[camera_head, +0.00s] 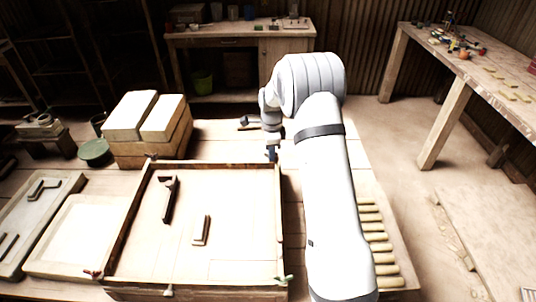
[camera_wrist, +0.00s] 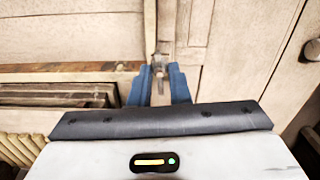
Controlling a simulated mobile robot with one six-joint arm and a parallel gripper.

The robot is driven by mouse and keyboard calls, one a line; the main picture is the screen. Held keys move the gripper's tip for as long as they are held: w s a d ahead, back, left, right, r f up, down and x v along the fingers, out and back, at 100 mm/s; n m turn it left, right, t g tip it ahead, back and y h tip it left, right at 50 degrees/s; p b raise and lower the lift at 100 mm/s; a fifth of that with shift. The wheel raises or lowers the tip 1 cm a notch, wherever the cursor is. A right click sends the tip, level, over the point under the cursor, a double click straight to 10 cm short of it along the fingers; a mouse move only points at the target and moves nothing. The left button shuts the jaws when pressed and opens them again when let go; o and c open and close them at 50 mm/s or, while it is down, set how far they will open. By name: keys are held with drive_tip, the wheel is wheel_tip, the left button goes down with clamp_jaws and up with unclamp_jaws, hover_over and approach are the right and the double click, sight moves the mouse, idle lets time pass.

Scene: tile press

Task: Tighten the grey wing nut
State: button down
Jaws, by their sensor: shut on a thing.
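My gripper (camera_head: 271,154) points down at the far right corner of the wooden press frame (camera_head: 281,215). In the wrist view its two blue fingers (camera_wrist: 158,82) are closed around a small grey piece, which looks like the grey wing nut (camera_wrist: 158,63). The fingers hide part of the nut, and its wing angle and thread are too small to tell. In the head view the nut is hidden behind the fingers.
A red wing nut (camera_head: 92,273) and a green wing nut (camera_head: 284,279) sit at the frame's near corners. A dark wooden tool (camera_head: 169,198) and a small block (camera_head: 201,229) lie inside the frame. A wooden box with pale slabs (camera_head: 150,117) stands behind left.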

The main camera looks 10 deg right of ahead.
drive_tip(key=shift+w+a+r+m, duration=0.2)
drive_tip(key=shift+w+r+m, duration=0.1)
drive_tip(key=shift+m, duration=0.3)
drive_tip(key=c, duration=1.5)
unclamp_jaws()
drive_tip(key=shift+f, duration=0.2)
drive_tip(key=shift+o, duration=0.7)
drive_tip(key=shift+s, duration=0.1)
wheel_tip(320, 180, up, 8)
drive_tip(key=shift+f+b, duration=0.2)
drive_tip(key=shift+b, duration=0.6)
drive_tip(key=shift+r, duration=0.1)
